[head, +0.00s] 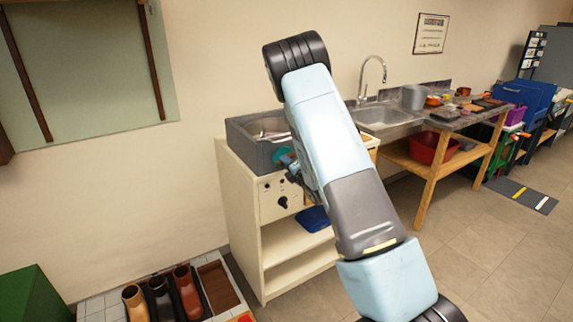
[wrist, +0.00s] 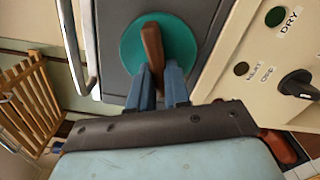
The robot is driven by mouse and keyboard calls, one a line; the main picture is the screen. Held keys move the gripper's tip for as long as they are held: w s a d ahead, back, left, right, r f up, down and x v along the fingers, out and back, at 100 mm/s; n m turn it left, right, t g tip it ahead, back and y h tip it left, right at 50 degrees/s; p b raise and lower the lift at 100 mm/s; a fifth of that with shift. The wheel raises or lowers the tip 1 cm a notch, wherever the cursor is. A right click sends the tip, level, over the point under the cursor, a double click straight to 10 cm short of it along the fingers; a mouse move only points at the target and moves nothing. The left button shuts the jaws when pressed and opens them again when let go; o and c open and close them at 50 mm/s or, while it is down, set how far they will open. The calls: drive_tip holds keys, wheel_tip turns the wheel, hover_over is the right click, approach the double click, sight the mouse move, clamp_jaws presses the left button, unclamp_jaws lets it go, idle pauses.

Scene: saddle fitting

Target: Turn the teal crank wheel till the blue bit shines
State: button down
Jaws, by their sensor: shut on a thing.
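The teal crank wheel (wrist: 185,40) is on the grey side of a boxy unit, with a reddish-brown handle (wrist: 151,42) across it. My gripper (wrist: 158,74) is shut on the handle, its two blue-grey fingers on either side. In the head view the wheel (head: 281,154) is a small teal patch beside my arm, which hides much of it and most of the gripper. A cream panel (wrist: 245,95) next to the wheel bears a dark green round lamp (wrist: 275,16), a small brown one (wrist: 241,69) and a black knob (wrist: 298,85). I see no blue part shining.
The grey unit (head: 245,150) stands on a cream cabinet with open shelves (head: 285,268) and a blue item (head: 315,219) inside. A sink (head: 385,115) and wooden bench (head: 430,178) stand to the right. Boots (head: 160,298) stand at lower left.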

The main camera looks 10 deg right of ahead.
drive_tip(key=shift+s+a+f, duration=0.1)
drive_tip(key=shift+s+f, duration=0.05)
drive_tip(key=shift+f, duration=0.15)
drive_tip(key=c, duration=1.4)
unclamp_jaws()
drive_tip(key=o, duration=0.3)
drive_tip(key=shift+r, duration=0.15)
drive_tip(key=v, duration=1.3)
drive_tip(key=shift+s, duration=0.2)
